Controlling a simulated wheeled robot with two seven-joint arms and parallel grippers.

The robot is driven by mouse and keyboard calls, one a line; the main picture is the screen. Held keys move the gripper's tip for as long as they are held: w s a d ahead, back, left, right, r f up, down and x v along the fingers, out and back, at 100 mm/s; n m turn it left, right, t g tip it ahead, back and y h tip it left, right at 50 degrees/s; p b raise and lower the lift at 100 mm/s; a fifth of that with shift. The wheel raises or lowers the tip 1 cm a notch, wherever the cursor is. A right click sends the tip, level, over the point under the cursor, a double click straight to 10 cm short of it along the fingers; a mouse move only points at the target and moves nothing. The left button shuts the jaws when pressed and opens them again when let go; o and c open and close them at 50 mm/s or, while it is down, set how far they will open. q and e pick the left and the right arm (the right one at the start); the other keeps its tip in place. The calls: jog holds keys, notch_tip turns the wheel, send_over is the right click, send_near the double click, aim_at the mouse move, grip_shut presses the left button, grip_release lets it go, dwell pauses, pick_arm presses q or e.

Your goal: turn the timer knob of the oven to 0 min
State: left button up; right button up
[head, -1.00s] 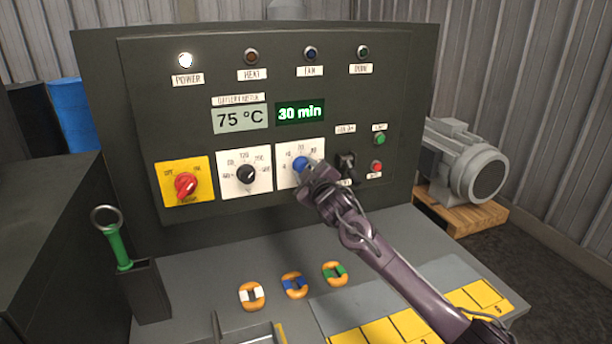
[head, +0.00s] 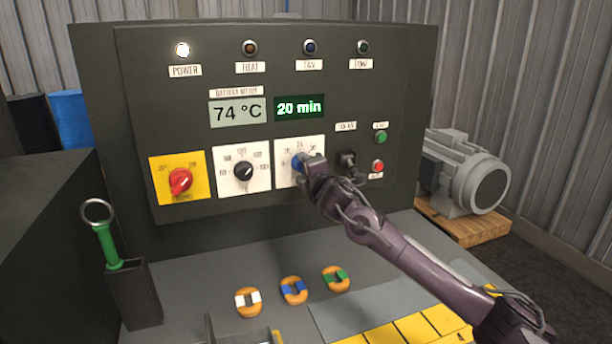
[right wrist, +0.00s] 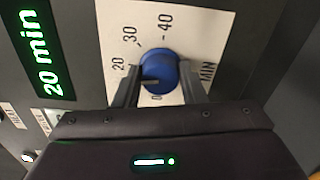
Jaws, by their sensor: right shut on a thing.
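The blue timer knob (head: 297,163) sits on a white scale plate (head: 313,147) on the oven's dark front panel. The right wrist view shows the knob (right wrist: 159,70) with scale marks around it, including 20, 30 and 40. My right gripper (head: 303,165) is shut on the knob, one finger on each side of it (right wrist: 158,85). The gripper and arm hide part of the knob and plate in the head view. The green timer display (head: 299,107) reads 20 min, also in the right wrist view (right wrist: 40,55). My left gripper is not in view.
Left of the timer are a black temperature knob (head: 243,171) and a red switch (head: 180,182) on yellow. A black selector (head: 347,163), green button (head: 381,137) and red button (head: 377,166) are close on the right. A green-handled tool (head: 107,245) stands in a holder.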

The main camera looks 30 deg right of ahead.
jog(key=shift+a+f+n+b, duration=0.1)
jog(key=shift+f+n+b, duration=0.1)
jog(key=shift+n+b, duration=2.95)
jog(key=shift+a+f+n+b, duration=0.15)
jog(key=shift+n+b, duration=1.4)
jog(key=shift+n, duration=3.2)
jog(key=o, duration=0.8)
jog(key=shift+c, duration=0.2)
jog(key=shift+o, duration=1.1)
jog(key=shift+d+r, duration=0.1)
jog(key=shift+r, duration=0.15)
